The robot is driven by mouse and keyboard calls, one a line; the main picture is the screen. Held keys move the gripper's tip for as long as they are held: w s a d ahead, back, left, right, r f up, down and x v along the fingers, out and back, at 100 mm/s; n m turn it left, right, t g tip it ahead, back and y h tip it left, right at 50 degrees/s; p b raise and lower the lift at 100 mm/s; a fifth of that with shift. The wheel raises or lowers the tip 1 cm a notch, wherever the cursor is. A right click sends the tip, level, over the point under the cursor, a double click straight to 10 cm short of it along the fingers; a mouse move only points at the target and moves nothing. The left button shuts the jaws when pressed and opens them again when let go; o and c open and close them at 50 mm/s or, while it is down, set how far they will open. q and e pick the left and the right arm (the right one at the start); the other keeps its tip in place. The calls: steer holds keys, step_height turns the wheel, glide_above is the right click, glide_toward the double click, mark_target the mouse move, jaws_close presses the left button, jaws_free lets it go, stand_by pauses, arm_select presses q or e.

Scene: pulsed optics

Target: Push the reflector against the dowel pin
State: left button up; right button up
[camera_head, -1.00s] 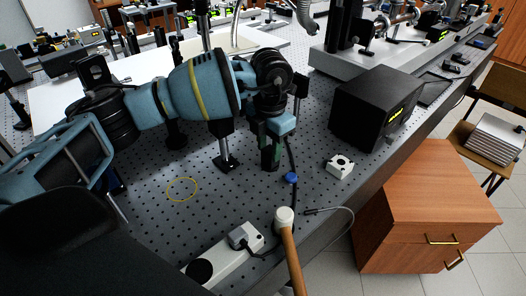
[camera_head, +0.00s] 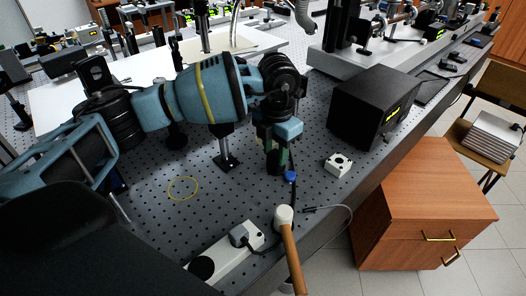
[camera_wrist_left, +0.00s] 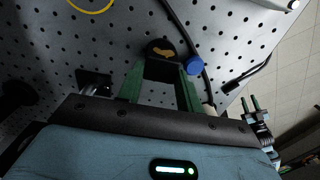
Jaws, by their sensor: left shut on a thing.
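My left gripper (camera_head: 277,168) points down near the breadboard at the middle. Its green fingers also show in the left wrist view (camera_wrist_left: 160,80). They are shut on a dark round piece (camera_wrist_left: 162,48) with a gold-coloured patch, which seems to be the reflector. The piece sits at the fingertips, low over the board, and is mostly hidden by the gripper in the head view. I cannot make out the dowel pin. My right gripper (camera_wrist_left: 250,105) shows small in the left wrist view, its two green fingers apart with nothing visible between them.
The perforated breadboard (camera_head: 140,235) carries a black box (camera_head: 372,108), a white block (camera_head: 338,165), a mallet (camera_head: 290,250), a white power strip (camera_head: 225,262) and a yellow ring (camera_head: 183,188). A blue cap (camera_wrist_left: 195,66) and a black cable lie right beside the fingers.

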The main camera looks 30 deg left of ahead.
arm_select(q)
steer(key=shift+s+d, duration=0.25)
steer(key=shift+d, duration=0.35)
arm_select(e)
steer(key=shift+w+r, duration=0.15)
steer(key=shift+r, duration=0.2)
arm_select(q)
steer(key=shift+p, duration=0.35)
arm_select(e)
steer(key=shift+w+r, duration=0.25)
steer(key=shift+w, duration=0.05)
stand_by(0.3)
arm_select(q)
steer(key=o, duration=1.2)
steer(key=shift+c, duration=0.2)
step_height(320, 180, up, 6)
steer(key=shift+r, duration=0.9)
arm_select(e)
steer(key=shift+s+d+f, duration=0.15)
steer(key=shift+s+f, duration=0.05)
steer(key=shift+s, duration=0.15)
